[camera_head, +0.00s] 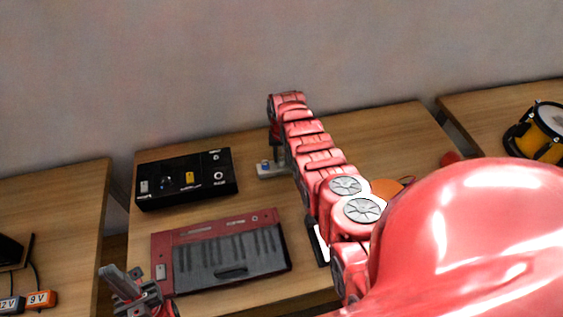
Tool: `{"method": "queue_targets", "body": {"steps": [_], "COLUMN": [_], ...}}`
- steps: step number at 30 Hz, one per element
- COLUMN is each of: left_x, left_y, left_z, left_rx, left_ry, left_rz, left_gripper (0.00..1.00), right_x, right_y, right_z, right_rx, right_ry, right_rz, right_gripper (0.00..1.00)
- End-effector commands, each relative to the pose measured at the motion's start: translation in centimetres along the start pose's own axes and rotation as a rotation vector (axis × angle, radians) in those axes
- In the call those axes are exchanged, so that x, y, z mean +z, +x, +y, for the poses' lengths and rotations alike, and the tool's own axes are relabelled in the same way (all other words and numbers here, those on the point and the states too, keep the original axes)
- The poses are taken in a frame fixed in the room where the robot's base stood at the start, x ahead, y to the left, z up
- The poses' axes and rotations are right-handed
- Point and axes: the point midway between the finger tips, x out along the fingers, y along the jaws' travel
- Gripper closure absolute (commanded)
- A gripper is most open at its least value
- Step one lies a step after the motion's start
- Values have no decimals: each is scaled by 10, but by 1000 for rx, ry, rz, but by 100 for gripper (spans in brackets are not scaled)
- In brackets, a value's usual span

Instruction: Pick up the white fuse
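A black box (187,194) lies at the back left of the middle table. A small white piece (144,186) stands at its left end and may be the white fuse; it is too small to be sure. A yellow piece (190,178) stands near the box's middle. My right gripper (276,150) points down at the back of the table, right of the box, above a small white and blue object (268,169). Its fingers are too small and dark to read. My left gripper (128,288) is low at the left, by the table's front left; its finger gap is unclear.
A red keyboard (163,252) lies in front of the black box. An orange round thing (388,188) is partly hidden behind my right arm. A yellow drum (540,131) stands on the right table. Plugs, one marked 9V (41,299), lie on the left table.

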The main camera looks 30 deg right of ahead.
Motion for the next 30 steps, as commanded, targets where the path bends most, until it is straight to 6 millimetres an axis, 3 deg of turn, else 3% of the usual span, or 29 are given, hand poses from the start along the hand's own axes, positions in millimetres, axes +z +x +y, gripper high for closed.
{"method": "queue_targets", "body": {"steps": [1, 4, 20, 30], "left_x": [0, 0, 0, 1], "left_y": [0, 0, -1, -7], "left_z": [0, 0, 0, 0], "left_rx": [0, 0, 0, 0], "left_ry": [0, 0, 0, 0], "left_rz": [0, 0, 0, 0], "left_gripper": [100, 100, 100, 100], "right_x": [0, 0, -1, -1], "right_y": [0, 0, -2, -18], "right_z": [0, 0, 0, 0], "right_rx": [0, 0, 0, -1], "right_ry": [0, 0, 0, 0], "right_rz": [0, 0, 2, 4], "right_gripper": [83, 100, 100, 100]}}
